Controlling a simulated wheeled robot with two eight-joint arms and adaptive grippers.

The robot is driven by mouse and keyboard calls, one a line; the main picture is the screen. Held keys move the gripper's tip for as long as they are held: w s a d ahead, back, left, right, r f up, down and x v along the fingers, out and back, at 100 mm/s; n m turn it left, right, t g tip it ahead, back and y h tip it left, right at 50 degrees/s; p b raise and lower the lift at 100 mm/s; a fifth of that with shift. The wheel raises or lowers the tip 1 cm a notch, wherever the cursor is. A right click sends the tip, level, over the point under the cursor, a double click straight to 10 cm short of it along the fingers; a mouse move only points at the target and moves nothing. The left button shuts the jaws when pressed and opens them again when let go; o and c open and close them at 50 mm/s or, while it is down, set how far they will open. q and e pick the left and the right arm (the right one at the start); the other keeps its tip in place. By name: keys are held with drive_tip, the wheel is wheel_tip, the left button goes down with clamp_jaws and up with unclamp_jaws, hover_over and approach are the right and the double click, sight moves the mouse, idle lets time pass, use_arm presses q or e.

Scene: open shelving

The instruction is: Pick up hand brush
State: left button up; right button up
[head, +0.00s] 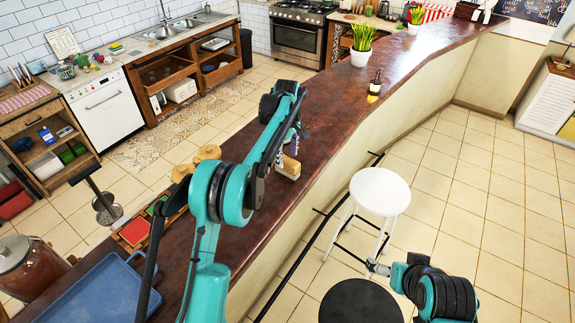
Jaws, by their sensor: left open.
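The hand brush (288,168), a small block with a tan wooden side, lies on the dark brown counter (330,110) close to its right edge. My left arm reaches over the counter from below. My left gripper (291,141) is open, pointing down just behind the brush in the picture. The forearm partly hides the gripper and the brush's left end; I cannot tell whether they touch. My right gripper (377,268) is low at the right, beside the counter and near the stool; its jaws are too small to read.
A white stool (380,190) and a dark round stool (360,302) stand right of the counter. A blue tray (100,292) and a tray with coloured pieces (135,231) are at the near left.

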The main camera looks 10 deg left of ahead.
sight(287, 159)
use_arm(q)
wheel_tip(287, 159, down, 4)
drive_tip(key=shift+w+p, duration=0.1)
drive_tip(key=shift+p, duration=0.2)
drive_tip(key=c, duration=1.3)
drive_tip(key=shift+r, duration=0.1)
wheel_tip(287, 159, up, 4)
drive_tip(key=shift+d+r+b, duration=0.1)
drive_tip(key=shift+b, duration=0.35)
drive_tip(key=s+d+r, duration=0.1)
drive_tip(key=d+r, duration=0.1)
drive_tip(key=d, duration=0.1)
drive_tip(key=s+d+r+b, duration=0.1)
drive_tip(key=s+d+r, duration=0.1)
drive_tip(key=d, duration=0.2)
drive_tip(key=s+d+r, duration=0.1)
drive_tip(key=d+r, duration=0.1)
drive_tip(key=d, duration=0.2)
drive_tip(key=shift+s+r, duration=0.15)
drive_tip(key=shift+r, duration=0.2)
drive_tip(key=shift+a, duration=0.1)
drive_tip(key=o, duration=0.4)
drive_tip(key=shift+c, duration=1)
